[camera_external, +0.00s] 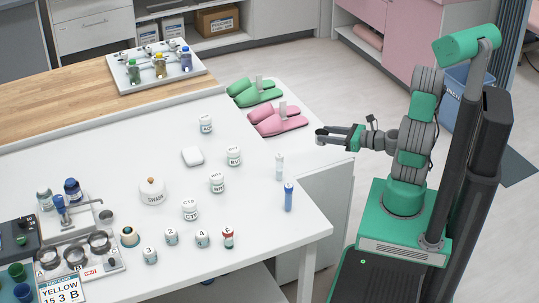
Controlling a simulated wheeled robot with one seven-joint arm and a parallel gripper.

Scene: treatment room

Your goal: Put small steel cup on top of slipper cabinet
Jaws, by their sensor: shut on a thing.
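My gripper (322,134) is over the near end of the slipper cabinet (312,157), pointing left. It is shut on a small grey, metal-looking thing that appears to be the small steel cup (321,141); it is small in the picture and partly covered by the fingers. I cannot tell whether it touches the cabinet top or hangs just above it. The cabinet is white and low and stands against the right side of the white table. Green slippers (254,91) and pink slippers (277,120) lie on its far part.
The white table (245,262) carries several labelled jars, a swab pot (152,192) and two upright tubes near its right edge, one blue-capped (288,198). Larger steel cups (99,241) sit in a tray at lower left. A blue bin (456,92) stands behind my arm.

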